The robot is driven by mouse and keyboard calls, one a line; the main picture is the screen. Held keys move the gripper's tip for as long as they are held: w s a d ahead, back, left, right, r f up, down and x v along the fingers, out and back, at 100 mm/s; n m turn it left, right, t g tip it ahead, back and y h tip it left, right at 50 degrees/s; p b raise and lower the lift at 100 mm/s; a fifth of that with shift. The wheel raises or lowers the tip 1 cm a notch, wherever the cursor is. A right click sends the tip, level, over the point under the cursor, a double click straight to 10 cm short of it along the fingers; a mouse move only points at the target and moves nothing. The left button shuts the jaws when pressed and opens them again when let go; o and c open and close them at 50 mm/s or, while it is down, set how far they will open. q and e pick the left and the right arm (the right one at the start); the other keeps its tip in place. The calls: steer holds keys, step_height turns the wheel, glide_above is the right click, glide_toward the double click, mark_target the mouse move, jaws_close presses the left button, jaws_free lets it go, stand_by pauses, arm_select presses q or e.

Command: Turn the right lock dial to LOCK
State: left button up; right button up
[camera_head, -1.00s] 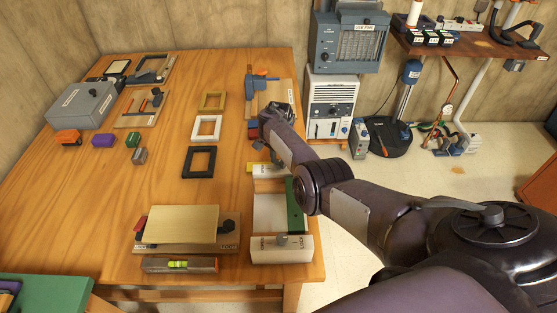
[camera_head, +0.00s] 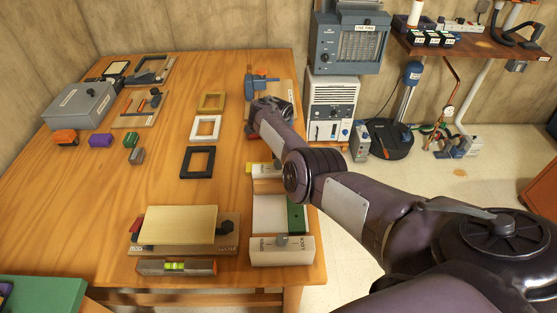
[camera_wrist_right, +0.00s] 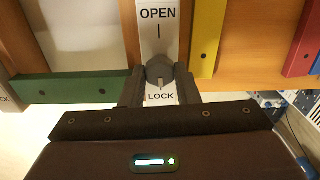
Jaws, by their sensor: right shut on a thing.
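In the right wrist view my right gripper (camera_wrist_right: 160,78) is shut on the dark round knob of the lock dial (camera_wrist_right: 160,70), one finger on each side. The dial sits on a white strip (camera_wrist_right: 151,40) with OPEN printed above it and LOCK below it. A light mark on the knob appears to face LOCK. In the head view this dial and my right fingertips are hidden by my right arm. A second, nearer dial (camera_head: 281,240) sits on a white OPEN/LOCK panel (camera_head: 270,256) at the table's near right corner. My left gripper is not in view.
A green bar (camera_wrist_right: 75,88) runs left of the dial, and a yellow strip (camera_wrist_right: 207,38) stands just right of it. Frames, including a black frame (camera_head: 198,162), and a board-topped fixture (camera_head: 178,225) lie left of my arm.

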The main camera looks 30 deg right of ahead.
steer(key=shift+m, duration=0.5)
steer(key=o, duration=1)
steer(key=shift+c, duration=0.2)
steer(key=shift+r, duration=0.1)
step_height(320, 180, up, 8)
steer(key=shift+f+p, duration=0.2)
steer(key=shift+p, duration=0.55)
